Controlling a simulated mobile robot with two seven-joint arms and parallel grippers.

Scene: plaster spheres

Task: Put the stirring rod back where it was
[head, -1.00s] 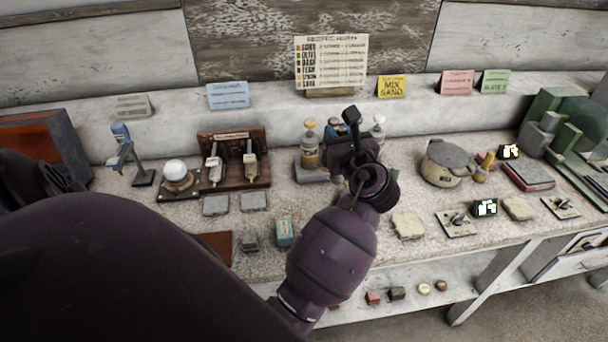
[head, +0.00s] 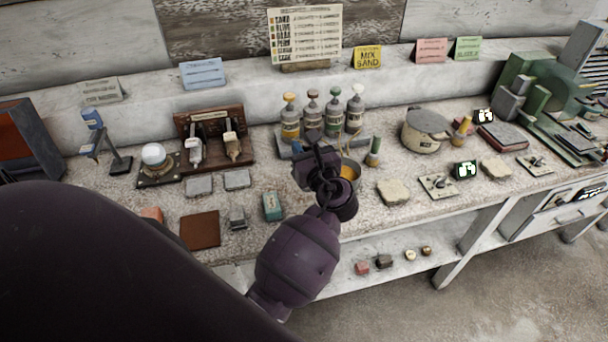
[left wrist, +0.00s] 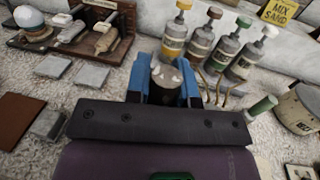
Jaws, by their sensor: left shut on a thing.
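My left gripper (head: 316,158) is over the middle of the bench, in front of a row of bottles. In the left wrist view its blue fingers (left wrist: 164,88) are shut on a pale grey piece (left wrist: 165,74) with a darker part below. Most of this piece is hidden, and I cannot tell whether it is the stirring rod. A small vessel with orange contents (head: 350,170) shows just right of the gripper, partly covered by it. A green-topped upright piece (head: 374,150) stands beside it; it also shows in the left wrist view (left wrist: 262,107). My right gripper is out of view.
Several capped bottles (head: 333,115) stand behind the gripper. A round lidded pot (head: 425,130) is to the right. A brown rack (head: 214,140) stands left. A teal block (head: 272,206) and pale stone (head: 393,191) lie near the front edge.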

